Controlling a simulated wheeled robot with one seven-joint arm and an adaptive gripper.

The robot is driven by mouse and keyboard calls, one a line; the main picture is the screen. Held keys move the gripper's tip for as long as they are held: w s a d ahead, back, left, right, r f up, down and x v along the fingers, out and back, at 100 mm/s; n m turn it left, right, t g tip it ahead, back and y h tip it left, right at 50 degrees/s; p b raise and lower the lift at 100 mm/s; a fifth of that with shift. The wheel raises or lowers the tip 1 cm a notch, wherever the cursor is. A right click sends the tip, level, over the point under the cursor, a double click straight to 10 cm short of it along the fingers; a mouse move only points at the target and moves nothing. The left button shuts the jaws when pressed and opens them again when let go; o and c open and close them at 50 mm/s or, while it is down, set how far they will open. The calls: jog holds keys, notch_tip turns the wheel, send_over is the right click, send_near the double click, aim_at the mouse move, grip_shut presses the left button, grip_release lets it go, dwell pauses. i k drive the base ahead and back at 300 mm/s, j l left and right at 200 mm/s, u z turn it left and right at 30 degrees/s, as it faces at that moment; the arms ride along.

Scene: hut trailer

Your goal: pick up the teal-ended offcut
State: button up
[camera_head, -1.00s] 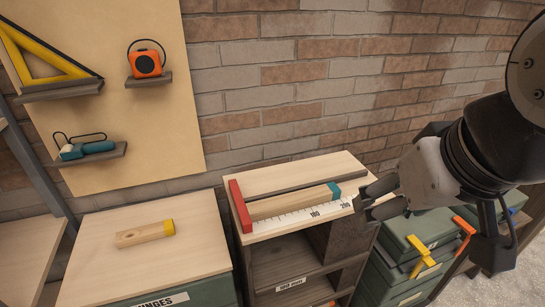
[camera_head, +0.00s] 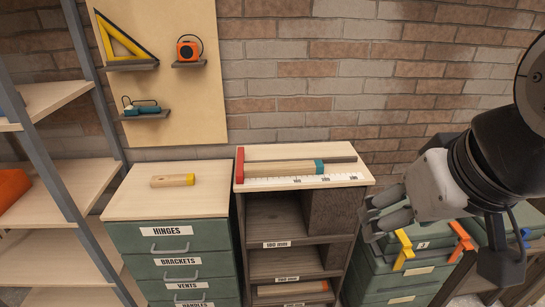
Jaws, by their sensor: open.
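The teal-ended offcut (camera_head: 285,168) is a pale wooden bar with a teal right end. It lies on the top of the middle shelf unit (camera_head: 350,179), between a dark rail at the back and a white ruler (camera_head: 283,181) at the front. Its left end is close to a red stop block (camera_head: 240,165); I cannot tell if they touch. My gripper (camera_head: 372,220) is open and empty, to the right of the shelf top in the picture and apart from the offcut.
A yellow-ended offcut (camera_head: 173,181) lies on the green drawer cabinet (camera_head: 172,240) at left. Green cases with yellow and orange clamps (camera_head: 403,250) stand below my gripper. A pegboard (camera_head: 160,90) holds a yellow set square, an orange tape measure and a teal tool.

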aim_at(316, 167)
jog(key=i+u, duration=0.15)
jog(key=i, duration=0.3)
jog(key=i+l+u, duration=0.1)
jog(key=i, duration=0.3)
jog(key=i+l+u, duration=0.15)
jog(key=i, duration=0.25)
jog(key=l, duration=0.1)
